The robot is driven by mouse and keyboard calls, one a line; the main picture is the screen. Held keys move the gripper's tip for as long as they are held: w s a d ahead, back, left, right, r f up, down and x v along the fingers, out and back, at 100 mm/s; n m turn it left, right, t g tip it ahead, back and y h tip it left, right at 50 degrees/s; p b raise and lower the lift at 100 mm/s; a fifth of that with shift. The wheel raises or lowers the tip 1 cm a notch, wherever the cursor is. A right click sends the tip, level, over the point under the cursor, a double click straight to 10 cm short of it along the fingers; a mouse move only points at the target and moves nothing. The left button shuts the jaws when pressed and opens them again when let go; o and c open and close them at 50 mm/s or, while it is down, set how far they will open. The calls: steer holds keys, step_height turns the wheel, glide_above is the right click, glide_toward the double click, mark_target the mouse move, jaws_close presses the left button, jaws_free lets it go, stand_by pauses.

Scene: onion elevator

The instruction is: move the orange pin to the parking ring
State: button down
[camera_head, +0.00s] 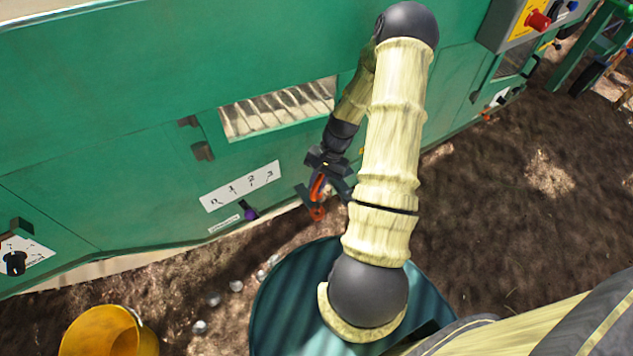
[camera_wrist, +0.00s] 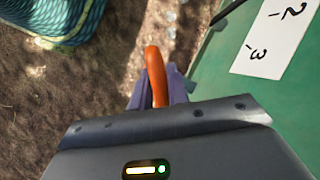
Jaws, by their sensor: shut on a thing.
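My gripper (camera_head: 322,188) is shut on the orange pin (camera_head: 317,196), close in front of the green machine's side. In the wrist view the pin (camera_wrist: 156,75) sticks out beyond the gripper body as a curved orange bar, beside purple-grey pieces (camera_wrist: 176,84). The gripper partly hides the pin. A white plate (camera_head: 240,187) marked 0, 1, 2, 3 is on the panel left of my gripper. Below it are a small purple part (camera_head: 250,213) and a small label (camera_head: 225,224) too small to read. I cannot tell for sure which part is the parking ring.
The green machine wall (camera_head: 120,130) runs across the back, with a slatted opening (camera_head: 275,108) and small brackets (camera_head: 202,151). A ribbed dark-green round container (camera_head: 275,315) stands below my arm. A yellow bucket (camera_head: 85,335) and several pale round objects are on bare ground.

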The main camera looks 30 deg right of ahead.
steer(key=shift+f, duration=0.2)
steer(key=b, duration=0.6)
glide_above(317, 208)
steer(key=shift+w+d+f, duration=0.1)
steer(key=shift+w+f, duration=0.05)
steer(key=shift+f, duration=1.05)
steer(key=shift+w+d+f, duration=0.1)
steer(key=shift+f, duration=2.15)
steer(key=shift+w+a+f+b, duration=0.1)
steer(key=shift+f+b, duration=0.15)
steer(key=shift+b, duration=0.1)
steer(key=shift+d+f+b, duration=0.2)
steer(key=shift+f+b, duration=0.1)
steer(key=shift+f, duration=0.4)
steer(key=shift+a, duration=0.1)
steer(key=c, duration=1.3)
jaws_free()
